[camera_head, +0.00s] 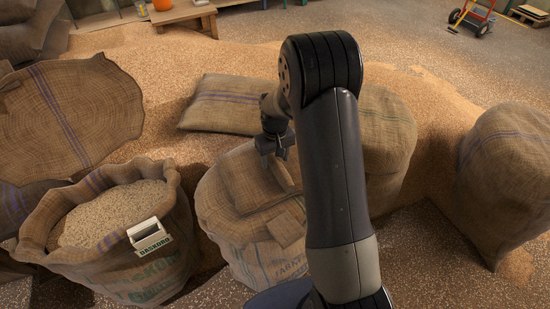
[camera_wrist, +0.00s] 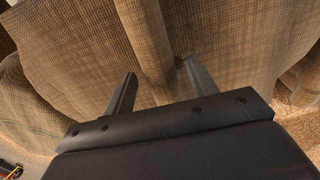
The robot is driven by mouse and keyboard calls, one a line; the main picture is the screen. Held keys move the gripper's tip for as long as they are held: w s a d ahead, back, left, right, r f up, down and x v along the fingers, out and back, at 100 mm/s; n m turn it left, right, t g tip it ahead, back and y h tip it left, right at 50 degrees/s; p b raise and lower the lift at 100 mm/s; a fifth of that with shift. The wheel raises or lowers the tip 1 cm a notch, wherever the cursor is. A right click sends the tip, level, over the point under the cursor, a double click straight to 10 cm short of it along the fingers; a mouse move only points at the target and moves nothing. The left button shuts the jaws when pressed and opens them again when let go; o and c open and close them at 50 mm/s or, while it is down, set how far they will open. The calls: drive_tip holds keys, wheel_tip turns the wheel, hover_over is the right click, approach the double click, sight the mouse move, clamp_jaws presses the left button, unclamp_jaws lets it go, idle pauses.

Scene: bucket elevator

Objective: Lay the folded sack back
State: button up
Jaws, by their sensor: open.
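A folded brown burlap piece (camera_head: 250,184) lies on top of the full, printed middle sack (camera_head: 262,255). My gripper (camera_head: 275,156) hangs over the far right part of this folded piece, fingers pointing down. In the wrist view my gripper (camera_wrist: 158,75) has its two fingers apart, with a raised burlap fold (camera_wrist: 146,40) running up between and beyond them. I cannot tell whether the fingers touch the cloth. My arm hides part of the middle sack's right side.
An open grain sack (camera_head: 120,215) with a white labelled box (camera_head: 150,236) stands left. A flat sack (camera_head: 225,103) lies behind on spilled grain. Full sacks stand right, one (camera_head: 390,130) behind my arm and another (camera_head: 505,180) at the edge. A wooden stool (camera_head: 178,15) stands at the back.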

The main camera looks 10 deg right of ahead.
sight(275, 159)
wheel_tip(275, 159, up, 12)
drive_tip(key=shift+f, duration=0.15)
idle(0.6)
